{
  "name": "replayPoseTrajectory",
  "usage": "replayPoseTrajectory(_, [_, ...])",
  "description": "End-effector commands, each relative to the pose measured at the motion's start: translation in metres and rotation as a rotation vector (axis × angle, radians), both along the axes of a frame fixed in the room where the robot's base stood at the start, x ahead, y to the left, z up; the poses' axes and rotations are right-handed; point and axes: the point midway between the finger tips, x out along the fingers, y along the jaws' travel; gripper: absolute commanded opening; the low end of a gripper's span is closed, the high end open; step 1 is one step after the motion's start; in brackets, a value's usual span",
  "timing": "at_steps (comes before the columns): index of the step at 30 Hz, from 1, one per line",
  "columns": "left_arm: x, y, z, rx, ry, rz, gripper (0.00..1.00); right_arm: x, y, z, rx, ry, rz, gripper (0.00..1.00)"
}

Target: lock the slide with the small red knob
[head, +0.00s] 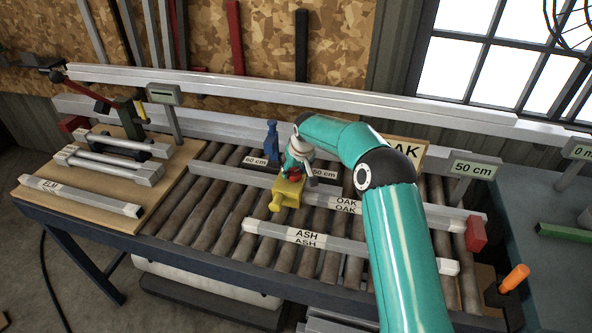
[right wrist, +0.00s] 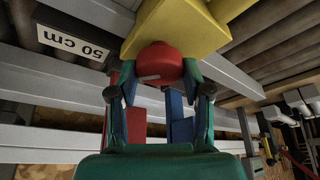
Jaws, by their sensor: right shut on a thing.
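The small red knob (head: 294,173) sits on top of the yellow slide (head: 287,193), which is on a grey rail above the rollers. My right gripper (head: 297,164) comes down on the knob from above and hides part of it. In the right wrist view the knob (right wrist: 160,62) lies between the fingertips of my right gripper (right wrist: 159,92), which is shut on it. The yellow slide (right wrist: 180,25) shows just beyond the knob. A 50 cm label (right wrist: 70,42) is on the rail beside it. My left gripper is not in view.
A blue piece (head: 271,138) stands just behind the slide. Bars marked OAK (head: 345,203) and ASH (head: 305,236) lie across the rollers. A red end block (head: 475,233) is at the right. A wooden board (head: 100,210) with several bars is at the left.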

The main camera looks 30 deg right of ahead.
Motion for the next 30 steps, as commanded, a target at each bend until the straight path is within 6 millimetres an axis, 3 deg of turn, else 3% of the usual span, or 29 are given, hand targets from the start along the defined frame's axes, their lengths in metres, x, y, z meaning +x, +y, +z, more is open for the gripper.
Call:
replayPoseTrajectory(8, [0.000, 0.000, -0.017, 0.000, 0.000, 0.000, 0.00, 0.001, 0.000, -0.002, -0.003, -0.004, -0.112, 0.14])
replayPoseTrajectory(18, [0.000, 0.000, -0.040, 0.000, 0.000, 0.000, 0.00, 0.002, 0.002, -0.002, -0.003, -0.005, -0.394, 0.14])
replayPoseTrajectory(30, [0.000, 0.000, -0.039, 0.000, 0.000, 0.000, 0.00, 0.002, 0.003, 0.001, -0.001, -0.003, -0.726, 0.14])
